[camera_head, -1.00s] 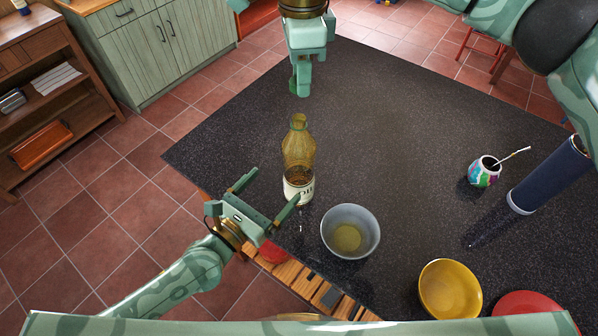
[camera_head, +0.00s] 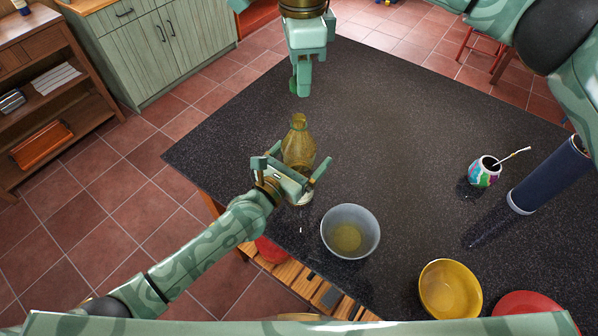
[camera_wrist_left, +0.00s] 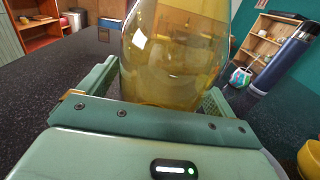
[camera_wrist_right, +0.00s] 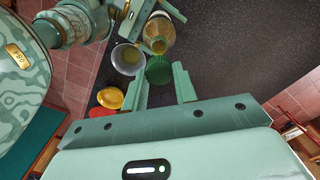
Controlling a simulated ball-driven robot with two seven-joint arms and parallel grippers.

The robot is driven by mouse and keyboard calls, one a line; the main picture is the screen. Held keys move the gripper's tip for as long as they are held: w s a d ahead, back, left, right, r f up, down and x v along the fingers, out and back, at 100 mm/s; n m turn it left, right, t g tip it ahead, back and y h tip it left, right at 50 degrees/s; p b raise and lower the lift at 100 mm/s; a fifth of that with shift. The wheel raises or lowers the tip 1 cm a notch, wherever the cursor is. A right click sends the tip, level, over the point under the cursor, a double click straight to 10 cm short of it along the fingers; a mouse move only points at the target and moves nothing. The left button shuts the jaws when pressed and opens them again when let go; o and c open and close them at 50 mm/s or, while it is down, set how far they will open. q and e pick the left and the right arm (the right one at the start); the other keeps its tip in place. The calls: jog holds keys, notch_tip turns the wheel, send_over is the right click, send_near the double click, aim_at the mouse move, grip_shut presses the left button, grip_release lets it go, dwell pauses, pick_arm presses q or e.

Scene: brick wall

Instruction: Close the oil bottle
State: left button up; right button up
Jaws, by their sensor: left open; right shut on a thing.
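The oil bottle (camera_head: 299,145), yellowish see-through glass, stands upright near the table's left edge. It also fills the left wrist view (camera_wrist_left: 174,50). My left gripper (camera_head: 300,158) is open, with one finger on each side of the bottle's body; whether they touch it is unclear. Its palm hides most of the label. My right gripper (camera_head: 301,84) is above and beyond the bottle, pointing down. In the right wrist view it is shut on a green ridged cap (camera_wrist_right: 159,70). The bottle's mouth (camera_head: 299,121) appears uncovered, with the cap apart from it.
A grey bowl (camera_head: 351,232) with yellowish liquid stands close to the bottle's right. A yellow bowl (camera_head: 450,289) and a red dish (camera_head: 527,303) are at the front right. A colourful cup (camera_head: 484,172) and a dark blue flask (camera_head: 548,176) stand farther right. The dark tabletop's middle is clear.

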pick_arm(q)
jog(key=shift+w+d, duration=0.1)
jog(key=c, duration=1.5)
pick_arm(e)
jog(key=shift+f, duration=2.5)
jog(key=shift+f, duration=0.9)
jog(key=shift+f, duration=0.5)
